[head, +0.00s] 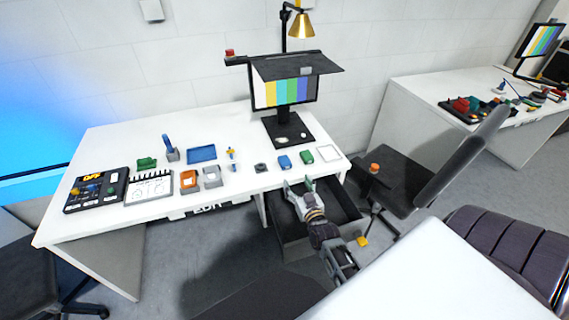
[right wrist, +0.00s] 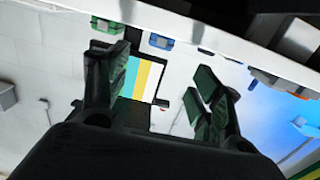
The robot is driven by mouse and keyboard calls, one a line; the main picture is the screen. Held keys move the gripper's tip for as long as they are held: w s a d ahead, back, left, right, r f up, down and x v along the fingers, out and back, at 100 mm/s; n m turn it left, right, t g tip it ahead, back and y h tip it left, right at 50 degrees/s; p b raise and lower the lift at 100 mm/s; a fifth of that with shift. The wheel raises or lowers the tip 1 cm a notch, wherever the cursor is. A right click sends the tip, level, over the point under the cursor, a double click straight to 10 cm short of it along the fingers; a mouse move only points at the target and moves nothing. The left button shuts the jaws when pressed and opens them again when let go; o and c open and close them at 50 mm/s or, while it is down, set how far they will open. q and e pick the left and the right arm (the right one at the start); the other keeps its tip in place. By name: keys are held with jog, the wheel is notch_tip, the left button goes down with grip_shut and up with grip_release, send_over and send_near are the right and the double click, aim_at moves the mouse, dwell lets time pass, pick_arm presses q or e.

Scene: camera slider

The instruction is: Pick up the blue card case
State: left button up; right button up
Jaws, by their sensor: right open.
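A small blue case (head: 285,162) lies on the white desk near its front edge, left of a green one (head: 307,157). In the right wrist view the blue case (right wrist: 160,41) and the green case (right wrist: 107,26) show at the desk edge, beyond my fingers. My right gripper (head: 297,186) is open and empty, just in front of the desk edge and above the open drawer. Its two fingers stand apart in the right wrist view (right wrist: 157,82). A flat blue tray-like piece (head: 202,153) lies farther left. My left gripper is not in view.
The open dark drawer (head: 290,228) juts out below my right gripper. A monitor (head: 285,92) stands behind the cases. A dark block (head: 261,168) and a white frame (head: 328,153) lie on either side of them. A chair (head: 415,180) stands to the right.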

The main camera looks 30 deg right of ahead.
aim_at(287, 165)
jog(key=shift+b+x, duration=0.3)
jog(key=shift+x, duration=3.6)
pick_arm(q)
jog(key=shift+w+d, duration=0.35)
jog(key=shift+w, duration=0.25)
pick_arm(e)
jog(key=shift+w+d, duration=0.1)
jog(key=shift+w, duration=0.05)
jog(key=shift+w, duration=0.1)
jog(key=shift+x, duration=2.6)
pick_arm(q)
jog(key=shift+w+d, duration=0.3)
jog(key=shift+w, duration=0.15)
pick_arm(e)
jog(key=shift+w, duration=0.1)
